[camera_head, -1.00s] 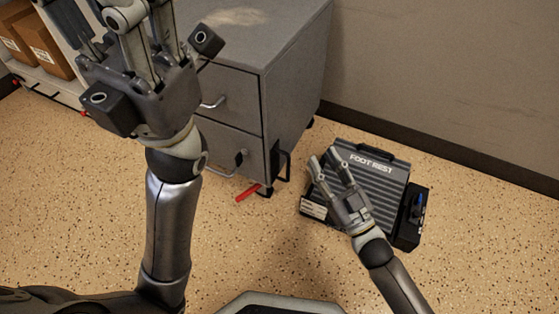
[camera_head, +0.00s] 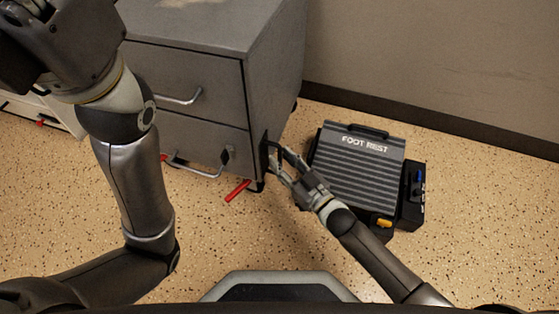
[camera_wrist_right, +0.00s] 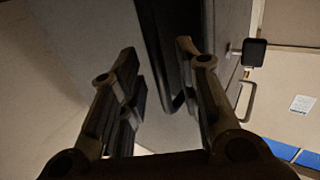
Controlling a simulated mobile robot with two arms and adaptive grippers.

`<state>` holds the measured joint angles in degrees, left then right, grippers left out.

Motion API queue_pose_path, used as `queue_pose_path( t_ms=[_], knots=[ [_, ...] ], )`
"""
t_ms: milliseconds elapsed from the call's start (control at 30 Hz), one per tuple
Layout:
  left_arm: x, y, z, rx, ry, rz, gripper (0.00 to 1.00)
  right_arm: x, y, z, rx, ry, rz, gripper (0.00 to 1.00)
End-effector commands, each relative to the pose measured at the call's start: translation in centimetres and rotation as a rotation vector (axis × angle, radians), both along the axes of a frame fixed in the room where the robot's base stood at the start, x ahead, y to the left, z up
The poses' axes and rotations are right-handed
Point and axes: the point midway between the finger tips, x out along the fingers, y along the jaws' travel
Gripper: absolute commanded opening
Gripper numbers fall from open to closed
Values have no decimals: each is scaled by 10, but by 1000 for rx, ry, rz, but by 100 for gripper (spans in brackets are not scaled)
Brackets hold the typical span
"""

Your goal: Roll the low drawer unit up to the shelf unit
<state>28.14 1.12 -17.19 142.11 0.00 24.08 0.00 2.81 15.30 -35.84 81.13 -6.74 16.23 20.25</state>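The low drawer unit (camera_head: 190,75) is a grey cabinet with metal drawer handles, left of centre in the head view. A black side handle (camera_head: 266,150) sits on its right side near the front. My right gripper (camera_head: 279,160) is at that handle. In the right wrist view its fingers are spread, with the dark handle (camera_wrist_right: 168,60) between or just beyond them; contact cannot be told. My left gripper (camera_head: 60,40) is at the top left, its fingers cut off by the frame. Part of a pale shelf unit (camera_head: 50,112) shows at the far left, mostly hidden by my left arm.
A black foot rest (camera_head: 355,165) lies on the floor right of my right gripper, close to my forearm. A red lever (camera_head: 237,190) sticks out by the drawer unit's front castor. The wall skirting (camera_head: 430,120) runs behind. Speckled floor is clear in front of the unit.

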Motion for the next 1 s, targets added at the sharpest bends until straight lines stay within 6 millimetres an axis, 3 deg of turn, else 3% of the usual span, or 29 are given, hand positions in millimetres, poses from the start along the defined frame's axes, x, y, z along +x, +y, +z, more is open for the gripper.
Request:
queue_pose_path(
  t_ms=[200,500,767,1000],
  knots=[
    [-8,-1,1,2,-26,1,40,12,9,-1,-1,-1,0,32],
    [-9,-1,3,2,-29,2,40,13,11,0,-1,0,0,32],
    [-9,-1,3,3,-29,1,40,13,11,0,-1,-1,0,1],
    [-9,-1,3,3,-29,1,40,13,10,0,-1,-1,0,0]
  ],
)
